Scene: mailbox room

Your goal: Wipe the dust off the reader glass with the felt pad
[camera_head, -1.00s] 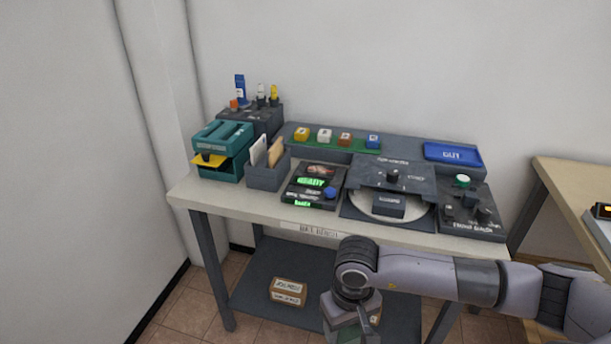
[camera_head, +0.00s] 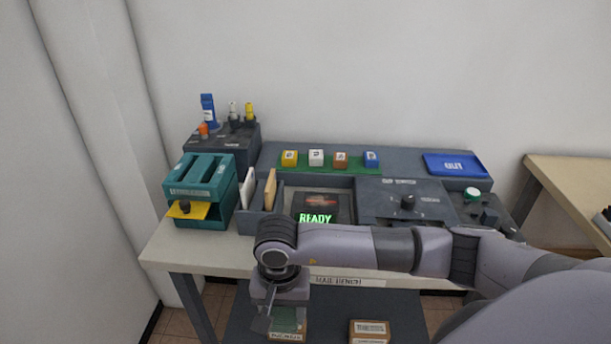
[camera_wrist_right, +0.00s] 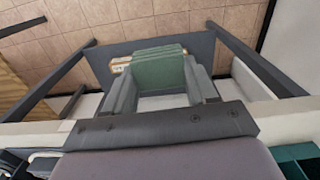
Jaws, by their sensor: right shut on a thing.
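My right gripper (camera_head: 283,308) is in front of the bench, pointing down, below the tabletop edge. It is shut on a green block that looks like the felt pad (camera_wrist_right: 158,68), seen between the fingers in the right wrist view. The reader (camera_head: 322,205) is a dark panel on the bench with a lit green "READY" sign and a reddish-brown mark on it. My right arm hides its near part, and I cannot make out dust clearly. The pad is apart from the reader. My left gripper is not in view.
On the bench, a teal stacked holder (camera_head: 205,182) with a yellow piece stands left, beside an envelope rack (camera_head: 262,215). Several coloured blocks sit on a green strip (camera_head: 330,165). A blue tray (camera_head: 455,164) is at the back right. Boxes (camera_head: 369,329) lie on the lower shelf.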

